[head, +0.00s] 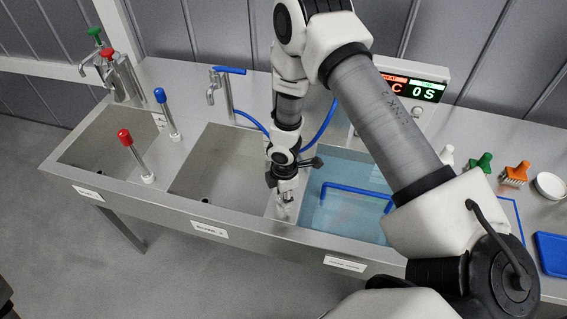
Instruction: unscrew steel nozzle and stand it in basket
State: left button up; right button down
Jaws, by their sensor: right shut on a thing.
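My right gripper (284,193) points down over the divider between the middle and right basins. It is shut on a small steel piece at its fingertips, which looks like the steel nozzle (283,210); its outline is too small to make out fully. A basket with a blue handle (345,189) sits in the water-filled right basin, just right of the gripper. My right arm hides part of the basin and basket. My left gripper is not in view.
The middle basin (212,180) and left basin (105,145) look empty. A tap with a blue lever (226,92) and a blue hose (250,121) stand behind. Red-topped (135,150) and blue-topped (166,112) posts rise at the left.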

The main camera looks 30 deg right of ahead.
jog(key=n+p, duration=0.1)
jog(key=n, duration=0.3)
jog(key=n+p, duration=0.1)
jog(key=n, duration=0.1)
jog(key=shift+s+r+p, duration=0.2)
jog(key=shift+s+p, duration=0.05)
jog(key=shift+p, duration=0.05)
jog(key=shift+f+n+b, duration=0.35)
jog(key=shift+n+b, duration=0.05)
jog(key=shift+n, duration=0.6)
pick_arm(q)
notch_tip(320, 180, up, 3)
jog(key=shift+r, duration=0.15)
pick_arm(e)
jog(key=shift+n, duration=0.5)
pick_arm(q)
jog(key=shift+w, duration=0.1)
pick_arm(e)
jog(key=n, duration=0.4)
jog(key=shift+n, duration=0.8)
